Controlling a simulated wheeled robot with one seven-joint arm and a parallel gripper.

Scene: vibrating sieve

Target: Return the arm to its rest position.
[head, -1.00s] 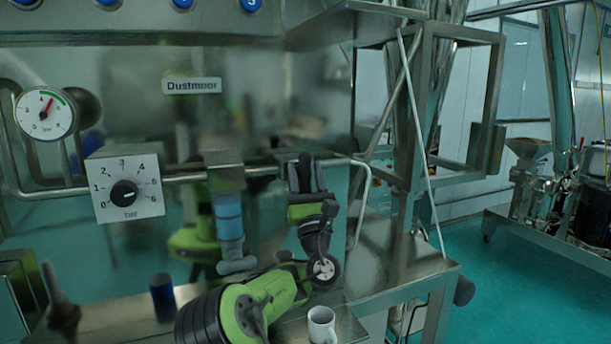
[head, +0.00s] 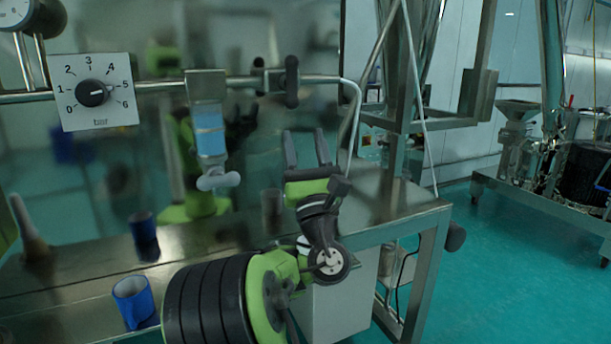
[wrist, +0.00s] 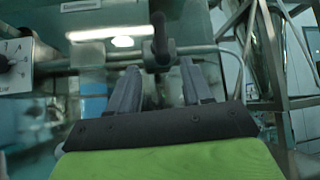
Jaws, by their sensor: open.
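My gripper (head: 306,150) is open and empty, its two dark fingers pointing up and apart. It stands in front of the metal panel, below a black handle (head: 291,80) on the horizontal pipe and apart from it in the head view. In the wrist view my gripper (wrist: 160,85) shows both fingers spread, with the black handle (wrist: 160,42) beyond the gap between them. My green arm rises from the bottom of the head view and hides part of the bench.
A steel bench (head: 400,212) runs below the panel. A blue mug (head: 133,303) stands on it at left. A blue-filled cylinder with a valve (head: 210,132) hangs from the pipe, left of my gripper. A dial box (head: 95,93) is further left. Open floor (head: 500,260) lies at right.

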